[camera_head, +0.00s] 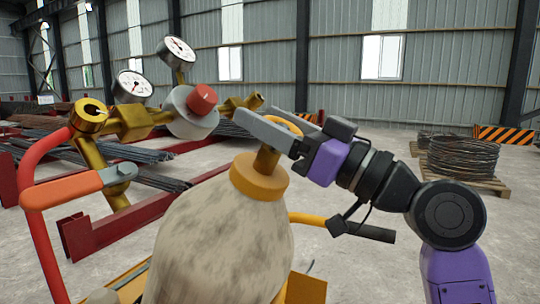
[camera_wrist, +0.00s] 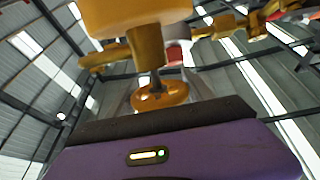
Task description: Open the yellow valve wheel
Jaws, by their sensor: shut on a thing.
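The yellow valve wheel (camera_head: 285,122) sits at the neck on top of a mottled beige gas cylinder (camera_head: 222,245). It is partly hidden by my grey fingers. My gripper (camera_head: 262,124) reaches in from the right and is shut on the wheel. In the wrist view the wheel (camera_wrist: 160,96) shows as an orange-yellow ring on a short spindle, just beyond the dark edge of my gripper's purple body. The brass valve stem (camera_head: 266,160) and a yellow collar (camera_head: 259,178) stand below the wheel. How far the wheel is turned cannot be told.
A brass regulator with a red knob (camera_head: 202,99) and two gauges, one at the upper left (camera_head: 133,86), stands left of my gripper. A torch with an orange handle (camera_head: 62,191) and red hose is at left. Rebar racks lie behind. A wire coil (camera_head: 462,157) rests on a pallet at right.

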